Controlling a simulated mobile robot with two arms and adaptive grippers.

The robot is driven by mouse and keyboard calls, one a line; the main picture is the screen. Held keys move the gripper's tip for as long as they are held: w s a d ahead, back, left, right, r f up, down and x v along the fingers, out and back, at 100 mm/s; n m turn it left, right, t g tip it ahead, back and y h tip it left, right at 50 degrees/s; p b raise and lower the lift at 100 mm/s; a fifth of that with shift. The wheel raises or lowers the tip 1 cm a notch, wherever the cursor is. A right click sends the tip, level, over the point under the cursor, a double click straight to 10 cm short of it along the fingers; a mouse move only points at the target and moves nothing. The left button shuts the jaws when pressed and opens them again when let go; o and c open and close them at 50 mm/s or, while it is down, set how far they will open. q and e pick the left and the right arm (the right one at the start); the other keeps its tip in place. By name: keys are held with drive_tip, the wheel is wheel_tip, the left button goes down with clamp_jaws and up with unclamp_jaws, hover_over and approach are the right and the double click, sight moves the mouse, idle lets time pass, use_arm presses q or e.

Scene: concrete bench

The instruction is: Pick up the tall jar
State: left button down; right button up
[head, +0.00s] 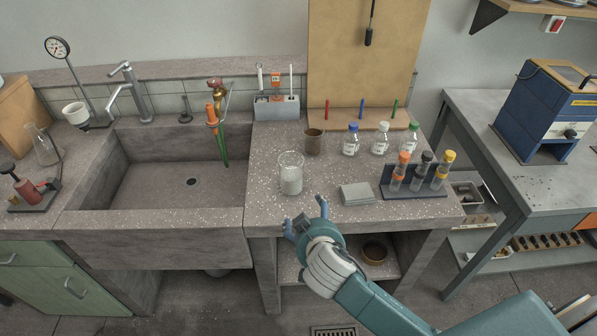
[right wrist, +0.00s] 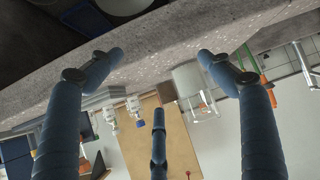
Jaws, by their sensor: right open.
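The tall jar (head: 291,174) is a clear glass cylinder with pale grey contents, standing upright near the front edge of the speckled concrete bench. It also shows in the right wrist view (right wrist: 192,84), tilted by the camera angle, near the tip of one finger. My right gripper (head: 305,214) is open and empty at the bench's front edge, just in front of the jar and apart from it. In the right wrist view my gripper (right wrist: 160,75) has its blue fingers spread with nothing between them. My left gripper is not in view.
A brown cup (head: 313,142) and several capped bottles (head: 350,143) stand behind the jar. A grey block (head: 357,194) and a vial rack (head: 414,189) stand to its right. The sink (head: 180,190) opens to the left. The bench's front edge is close to my gripper.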

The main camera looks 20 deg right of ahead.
sight(298, 178)
drive_tip(key=w+r+t, duration=0.1)
drive_tip(key=w, duration=0.2)
drive_tip(key=w+r, duration=0.2)
drive_tip(key=w, duration=0.1)
drive_tip(key=w+r+t, duration=0.1)
drive_tip(key=w+r, duration=0.1)
drive_tip(key=w, duration=0.1)
drive_tip(key=shift+m+t, duration=0.3)
drive_tip(key=shift+m, duration=0.1)
drive_tip(key=p+x, duration=0.1)
drive_tip(key=x, duration=0.5)
drive_tip(key=shift+w+f, duration=0.1)
drive_tip(key=shift+f, duration=0.15)
drive_tip(key=shift+r, duration=0.1)
drive_tip(key=c, duration=1.1)
